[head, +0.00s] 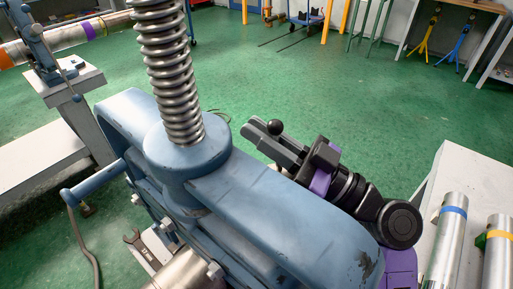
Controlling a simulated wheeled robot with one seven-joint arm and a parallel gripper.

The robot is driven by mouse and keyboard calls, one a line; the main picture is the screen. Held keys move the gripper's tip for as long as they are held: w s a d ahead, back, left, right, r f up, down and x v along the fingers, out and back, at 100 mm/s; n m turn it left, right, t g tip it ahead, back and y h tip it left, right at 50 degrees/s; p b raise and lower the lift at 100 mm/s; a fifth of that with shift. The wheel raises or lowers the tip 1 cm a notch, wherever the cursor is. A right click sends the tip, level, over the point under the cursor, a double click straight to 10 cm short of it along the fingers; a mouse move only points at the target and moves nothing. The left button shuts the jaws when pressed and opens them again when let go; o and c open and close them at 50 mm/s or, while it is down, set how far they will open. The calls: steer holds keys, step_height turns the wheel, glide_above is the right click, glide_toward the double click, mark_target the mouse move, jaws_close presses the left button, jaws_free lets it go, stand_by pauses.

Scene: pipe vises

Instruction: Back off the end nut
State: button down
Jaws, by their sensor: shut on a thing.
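A large blue vise (290,205) fills the front of the head view, with a thick steel screw (165,70) rising from its round collar. My gripper (262,140) is just beyond the vise's right arm. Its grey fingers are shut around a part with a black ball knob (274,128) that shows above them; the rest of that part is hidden. Bolt heads or nuts (138,199) show on the vise's left side. I cannot tell which is the end nut. An open-ended wrench marked 17 mm (134,240) lies low beside a steel pipe (185,272).
A pale table (466,165) at the right holds steel pipes with blue and yellow bands (452,213). Another blue vise with a banded pipe (60,38) stands on a bench at the left. Green floor (320,90) is open behind. Stands and benches line the back.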

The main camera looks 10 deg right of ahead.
steer(key=shift+s+d+b, duration=0.15)
steer(key=shift+d+b, duration=0.05)
steer(key=shift+b, duration=0.2)
steer(key=shift+r, duration=0.1)
steer(key=c, duration=1.5)
jaws_free()
steer(key=shift+f+b+v, duration=0.2)
steer(key=shift+b+v, duration=0.6)
steer(key=shift+v, duration=3.1)
steer(key=shift+a, duration=0.1)
